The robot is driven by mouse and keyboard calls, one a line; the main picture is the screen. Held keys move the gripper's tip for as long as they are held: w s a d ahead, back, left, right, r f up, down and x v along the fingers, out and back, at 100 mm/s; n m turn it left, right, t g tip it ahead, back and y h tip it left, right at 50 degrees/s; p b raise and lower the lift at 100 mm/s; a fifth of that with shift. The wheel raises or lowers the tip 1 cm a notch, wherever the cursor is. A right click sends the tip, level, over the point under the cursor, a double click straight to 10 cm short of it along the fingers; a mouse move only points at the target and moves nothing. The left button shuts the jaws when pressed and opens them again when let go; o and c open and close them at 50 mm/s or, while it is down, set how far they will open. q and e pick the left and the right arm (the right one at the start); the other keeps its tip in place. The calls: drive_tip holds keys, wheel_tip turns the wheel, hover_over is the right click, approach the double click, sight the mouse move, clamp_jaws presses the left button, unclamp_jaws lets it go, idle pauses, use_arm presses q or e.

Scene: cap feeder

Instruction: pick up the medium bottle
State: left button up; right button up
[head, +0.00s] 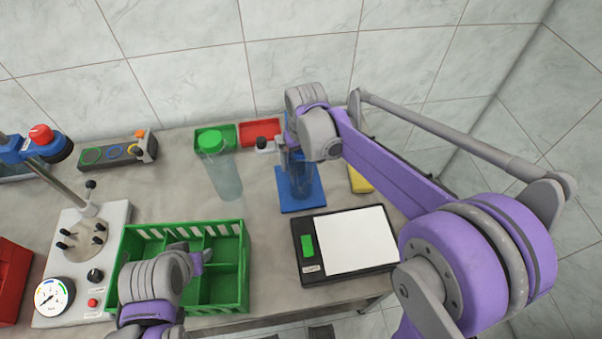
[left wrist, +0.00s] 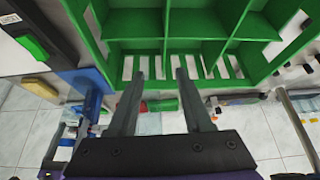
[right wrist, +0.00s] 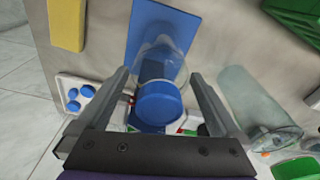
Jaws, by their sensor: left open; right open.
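No label shows which bottle is the medium one. My left gripper (head: 205,256) is open and empty over the green crate (head: 240,230).
A black scale (head: 307,272) with a white plate lies right of the crate. Green (head: 228,130) and red (head: 260,132) trays sit at the back near the wall. A capping stand (head: 85,235) is at the left. A yellow block (right wrist: 67,25) lies beside the mat.

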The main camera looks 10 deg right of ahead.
drive_tip(key=shift+w+f, duration=0.1)
drive_tip(key=shift+f, duration=0.65)
clamp_jaws()
